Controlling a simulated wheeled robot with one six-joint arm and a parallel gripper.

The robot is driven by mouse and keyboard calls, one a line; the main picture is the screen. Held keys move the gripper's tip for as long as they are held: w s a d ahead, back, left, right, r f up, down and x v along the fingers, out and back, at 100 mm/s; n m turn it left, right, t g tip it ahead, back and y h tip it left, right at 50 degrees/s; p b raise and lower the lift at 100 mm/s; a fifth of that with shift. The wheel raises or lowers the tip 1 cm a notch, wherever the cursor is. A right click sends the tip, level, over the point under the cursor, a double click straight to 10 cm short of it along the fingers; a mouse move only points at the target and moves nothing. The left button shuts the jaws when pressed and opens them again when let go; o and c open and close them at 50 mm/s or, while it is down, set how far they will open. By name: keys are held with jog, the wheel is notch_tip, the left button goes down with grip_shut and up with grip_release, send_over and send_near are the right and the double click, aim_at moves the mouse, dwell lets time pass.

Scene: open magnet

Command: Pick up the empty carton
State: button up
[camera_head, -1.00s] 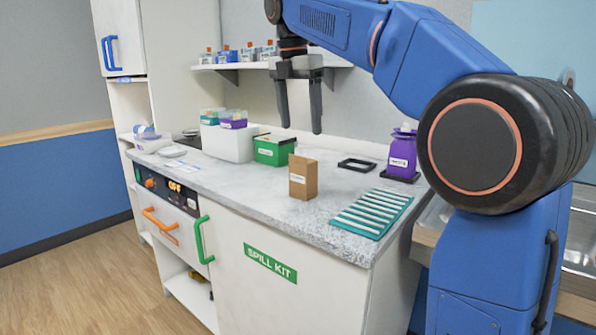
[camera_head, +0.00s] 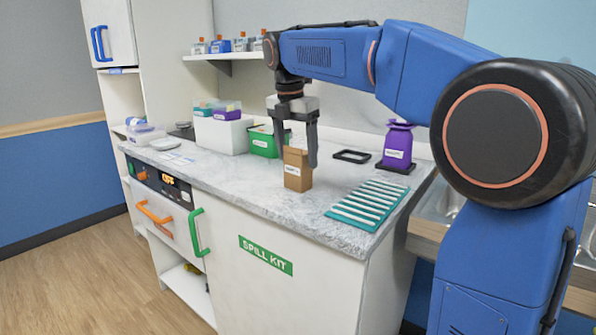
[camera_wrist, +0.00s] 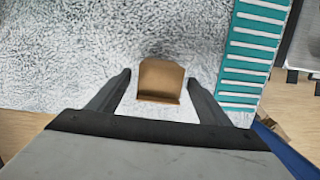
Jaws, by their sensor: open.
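The carton (camera_head: 298,172) is a small brown box with a white label, standing upright on the grey speckled counter. My gripper (camera_head: 295,158) points down at it, with the fingers open and reaching to about its upper part. In the wrist view the carton (camera_wrist: 160,80) shows from above, between and slightly beyond the two open fingertips of my gripper (camera_wrist: 160,80). There is a gap of counter on each side of it. Whether the inside of the carton is empty cannot be seen.
A teal ribbed mat (camera_head: 370,204) lies right of the carton. A shelf (camera_head: 215,57) holds several bottles. Counter in front of the carton is clear.

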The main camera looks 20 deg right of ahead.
aim_at(300, 169)
jog(key=shift+w+d+f, duration=0.1)
jog(key=shift+d+f, duration=0.05)
jog(key=shift+f, duration=0.7)
jog(key=shift+w+d+f, duration=0.1)
jog(key=shift+d+f, duration=0.1)
jog(key=shift+f, duration=0.65)
jog(key=shift+w+d+f, duration=0.1)
jog(key=shift+d+f, duration=0.05)
jog(key=shift+f, duration=0.7)
jog(key=c, duration=1.1)
jog(key=shift+r, duration=0.1)
